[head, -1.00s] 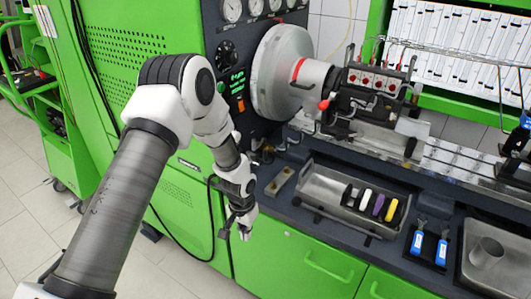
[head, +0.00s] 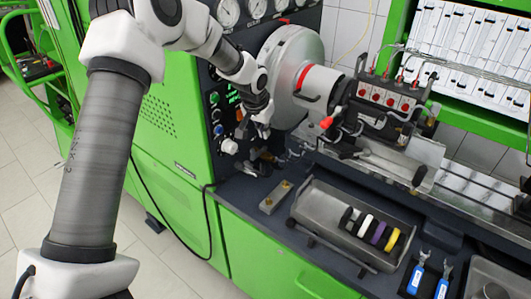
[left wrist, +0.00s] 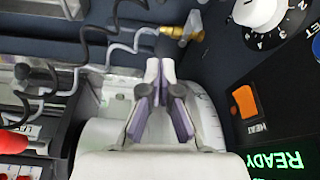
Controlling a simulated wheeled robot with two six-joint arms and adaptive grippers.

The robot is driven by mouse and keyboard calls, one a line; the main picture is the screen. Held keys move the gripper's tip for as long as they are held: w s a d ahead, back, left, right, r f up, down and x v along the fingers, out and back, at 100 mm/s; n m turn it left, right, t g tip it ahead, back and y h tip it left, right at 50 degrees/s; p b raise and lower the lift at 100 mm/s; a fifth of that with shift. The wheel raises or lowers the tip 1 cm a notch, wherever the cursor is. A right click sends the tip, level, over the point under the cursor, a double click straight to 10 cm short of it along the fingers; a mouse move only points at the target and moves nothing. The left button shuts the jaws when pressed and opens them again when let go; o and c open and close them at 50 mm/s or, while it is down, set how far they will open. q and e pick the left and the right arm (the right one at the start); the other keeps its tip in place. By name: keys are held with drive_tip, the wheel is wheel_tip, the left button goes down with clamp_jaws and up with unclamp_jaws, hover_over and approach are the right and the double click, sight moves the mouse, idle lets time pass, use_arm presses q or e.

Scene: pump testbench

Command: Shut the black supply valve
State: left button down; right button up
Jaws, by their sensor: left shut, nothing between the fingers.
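My left gripper (head: 262,131) is in front of the machine's control panel, beside the large grey round housing. In the left wrist view its two purple-grey fingers (left wrist: 159,70) are together with nothing between them. Just past the fingertips is a small brass fitting (left wrist: 180,33) with a dark part at its end, beside the fingertips in the picture. In the head view a small dark lever-like part (head: 267,157) lies just below the gripper; I take it for the black supply valve, but its lever position is unclear. My right gripper is not in view.
A white dial knob (left wrist: 258,12) and orange button (left wrist: 243,101) are close by on the panel. The grey round housing (head: 285,70) stands beside the gripper. A metal tray (head: 320,205) with coloured rings stands on the bench. Blue-handled tools (head: 418,277) lie right of it.

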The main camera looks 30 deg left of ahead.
use_arm(q)
wheel_tip(320, 180, down, 10)
drive_tip(key=p, duration=0.5)
drive_tip(key=shift+w, duration=0.2)
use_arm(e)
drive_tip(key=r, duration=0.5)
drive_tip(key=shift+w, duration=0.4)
use_arm(q)
drive_tip(key=shift+w+f, duration=0.1)
drive_tip(key=shift+f, duration=0.1)
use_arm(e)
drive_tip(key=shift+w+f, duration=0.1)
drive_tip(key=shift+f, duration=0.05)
